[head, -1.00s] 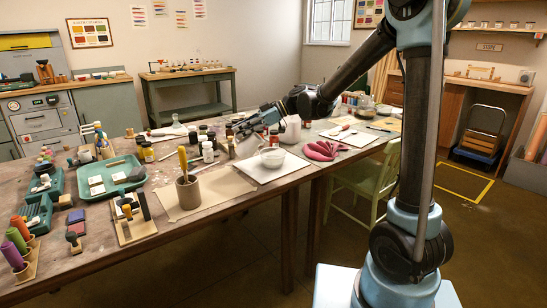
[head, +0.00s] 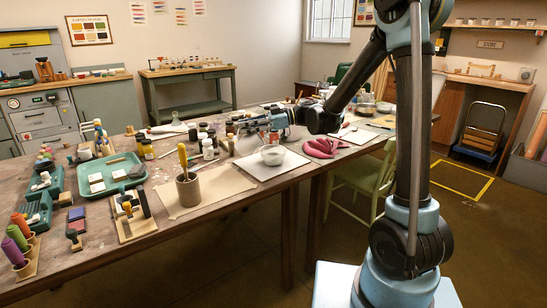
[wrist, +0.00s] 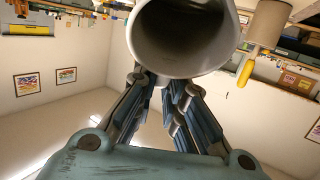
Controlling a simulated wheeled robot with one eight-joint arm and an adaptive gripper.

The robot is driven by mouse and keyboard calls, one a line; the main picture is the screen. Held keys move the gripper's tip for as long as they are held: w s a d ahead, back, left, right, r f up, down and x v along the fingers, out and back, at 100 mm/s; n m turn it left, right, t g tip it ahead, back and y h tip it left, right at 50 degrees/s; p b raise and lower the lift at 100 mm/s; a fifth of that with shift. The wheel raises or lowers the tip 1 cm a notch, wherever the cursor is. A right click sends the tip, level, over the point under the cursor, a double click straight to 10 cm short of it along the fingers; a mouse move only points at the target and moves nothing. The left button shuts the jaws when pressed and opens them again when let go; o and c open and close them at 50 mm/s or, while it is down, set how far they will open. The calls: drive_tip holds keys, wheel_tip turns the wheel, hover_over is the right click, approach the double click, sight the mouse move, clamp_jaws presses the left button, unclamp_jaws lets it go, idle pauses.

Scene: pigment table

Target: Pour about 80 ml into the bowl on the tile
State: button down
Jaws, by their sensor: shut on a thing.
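A small pale bowl (head: 272,155) stands on the white tile (head: 262,172) near the table's front edge in the head view. My gripper (head: 248,127) is above and just behind the bowl, apart from it. In the wrist view my gripper (wrist: 166,82) is shut on a pale grey-white round vessel (wrist: 134,40), whose wide mouth faces the camera. The inside I can see is plain, shaded grey; no liquid can be made out. In the head view the held vessel is hardly distinguishable. No stream into the bowl is visible, and the bowl's contents cannot be told.
A brown pot (head: 188,190) with a yellow-handled tool stands left of the tile on a tan sheet (head: 212,198). A crumpled pink cloth (head: 322,147) lies to the right. Several small bottles (head: 207,147) stand behind. A green chair (head: 365,180) is at the front right.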

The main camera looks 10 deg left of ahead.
drive_tip(key=shift+w+d+r+y, duration=0.15)
drive_tip(key=shift+d+r+y, duration=0.15)
drive_tip(key=shift+d+y, duration=0.1)
drive_tip(key=shift+w+d+r+g+y+p, duration=0.1)
drive_tip(key=shift+d+r+g+y+p, duration=0.1)
drive_tip(key=shift+r+g+y+p, duration=0.25)
drive_tip(key=shift+w+d+r+y+p, duration=0.1)
drive_tip(key=shift+d+r+y+p, duration=0.3)
drive_tip(key=shift+r+p, duration=0.4)
idle(0.4)
drive_tip(key=shift+w+d+r+g+y+p, duration=0.15)
drive_tip(key=shift+w+d+y+p, duration=0.1)
drive_tip(key=shift+d+y+p, duration=0.25)
drive_tip(key=shift+w+d+r+g+y+p, duration=0.1)
drive_tip(key=shift+w+d+y+p, duration=0.15)
drive_tip(key=shift+d, duration=0.45)
drive_tip(key=shift+a+r+y, duration=0.2)
drive_tip(key=shift+r+y, duration=0.05)
drive_tip(key=shift+y, duration=0.05)
drive_tip(key=shift+w+d+r, duration=0.1)
drive_tip(key=shift+d+r, duration=0.05)
drive_tip(key=shift+r, duration=0.1)
